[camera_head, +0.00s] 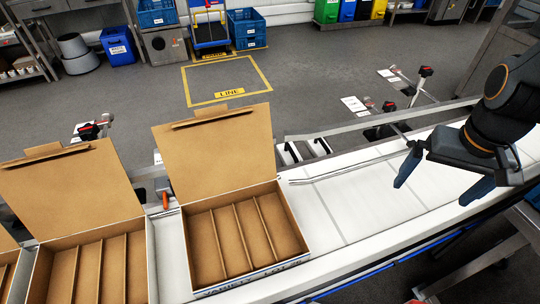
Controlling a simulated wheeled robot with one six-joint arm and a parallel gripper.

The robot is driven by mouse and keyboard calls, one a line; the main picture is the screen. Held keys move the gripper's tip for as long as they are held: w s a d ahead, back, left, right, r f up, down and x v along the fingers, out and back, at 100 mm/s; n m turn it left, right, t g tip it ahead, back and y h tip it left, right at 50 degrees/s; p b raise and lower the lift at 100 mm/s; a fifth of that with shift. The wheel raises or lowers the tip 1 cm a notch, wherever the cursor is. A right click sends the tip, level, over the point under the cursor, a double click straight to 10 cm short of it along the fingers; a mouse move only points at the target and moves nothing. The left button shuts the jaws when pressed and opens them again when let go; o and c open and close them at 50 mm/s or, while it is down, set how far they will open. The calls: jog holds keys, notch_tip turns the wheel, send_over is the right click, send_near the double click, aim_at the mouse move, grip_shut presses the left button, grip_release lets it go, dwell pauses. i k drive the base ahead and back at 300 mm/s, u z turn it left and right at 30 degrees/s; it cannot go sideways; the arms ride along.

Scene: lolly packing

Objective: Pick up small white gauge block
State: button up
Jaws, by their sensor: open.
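My gripper (432,194) is at the right, above the white conveyor belt (345,205). Its two dark fingers are spread wide apart, with nothing between them. I cannot make out a small white gauge block anywhere in this view. The belt under and beside the fingers looks bare, though white on white is hard to tell apart. Part of the belt is hidden behind my gripper and arm.
An open cardboard box (290,213) with empty long compartments stands on the belt, lid raised. A second open box (42,270) stands left of it, and a third is cut off by the left edge. A metal rail (375,124) runs along the belt's far side.

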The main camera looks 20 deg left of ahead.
aim_at(288, 152)
jog(key=u, duration=0.85)
jog(key=k, duration=0.25)
jog(key=u, duration=0.5)
jog(key=i, duration=0.35)
jog(key=z, duration=0.05)
